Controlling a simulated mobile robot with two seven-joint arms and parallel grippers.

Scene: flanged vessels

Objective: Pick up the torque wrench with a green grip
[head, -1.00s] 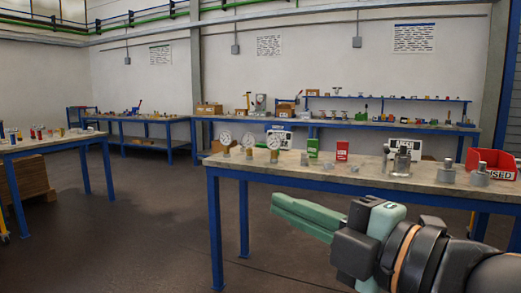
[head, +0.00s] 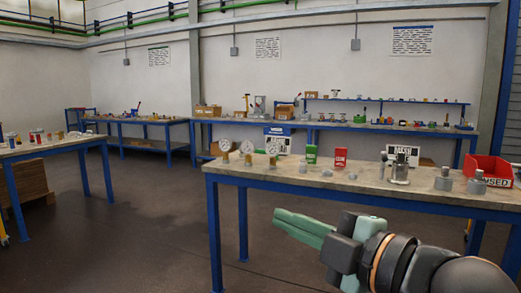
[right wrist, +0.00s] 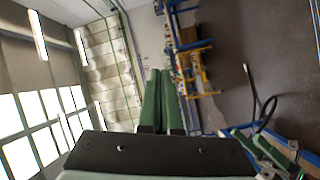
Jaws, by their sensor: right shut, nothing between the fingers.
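I cannot make out a torque wrench with a green grip in these frames; the tools on the far benches are too small to tell apart. My right gripper (head: 278,218) is shut and empty, its green fingers together. It points left in front of the near bench (head: 330,182), below its top in the picture. In the right wrist view the same gripper (right wrist: 161,74) shows its two fingers side by side with nothing between them.
The near bench carries gauges (head: 247,150), a green box (head: 312,155), a red box (head: 340,158), metal parts (head: 443,180) and a red bin (head: 488,170). A left bench (head: 50,150) and back benches (head: 330,125) hold small items. Open floor (head: 130,210) lies between.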

